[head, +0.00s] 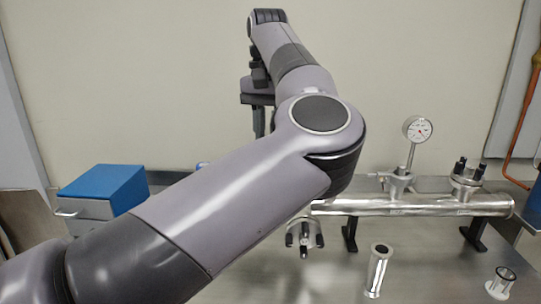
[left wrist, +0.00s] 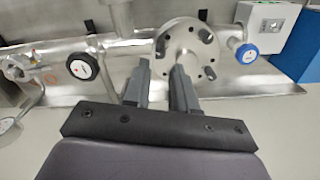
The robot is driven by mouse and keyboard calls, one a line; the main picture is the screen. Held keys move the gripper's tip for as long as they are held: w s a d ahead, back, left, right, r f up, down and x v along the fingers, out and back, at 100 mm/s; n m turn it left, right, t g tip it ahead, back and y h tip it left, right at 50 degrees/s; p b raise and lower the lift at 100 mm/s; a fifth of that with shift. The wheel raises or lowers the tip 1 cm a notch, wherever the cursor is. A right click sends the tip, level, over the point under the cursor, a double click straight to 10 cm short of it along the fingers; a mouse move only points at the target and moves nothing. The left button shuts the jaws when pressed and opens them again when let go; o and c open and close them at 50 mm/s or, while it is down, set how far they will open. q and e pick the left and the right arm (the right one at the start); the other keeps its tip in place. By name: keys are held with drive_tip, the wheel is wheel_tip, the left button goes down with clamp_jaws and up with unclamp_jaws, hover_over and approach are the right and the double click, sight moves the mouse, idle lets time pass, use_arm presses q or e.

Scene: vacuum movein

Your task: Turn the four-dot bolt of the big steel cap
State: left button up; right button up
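The dot marks on the bolts are too small to read. My left gripper (head: 262,125) points down near the back wall, high and apart from this cap. In the left wrist view its two fingers (left wrist: 161,68) stand apart with nothing between them. Beyond them is a steel flange (left wrist: 187,47) with holes around its rim. My right gripper is not in view.
A steel pipe (head: 420,206) on black stands carries a dial gauge (head: 418,129) and a smaller bolted flange (head: 467,176). A steel tube (head: 378,272) and a small clear part (head: 499,281) stand in front. A blue-topped box (head: 103,187) is at left. My left arm hides the table's middle.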

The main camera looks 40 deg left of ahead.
use_arm(q)
wheel_tip(320, 180, down, 6)
drive_tip(key=shift+r, duration=0.1)
clamp_jaws()
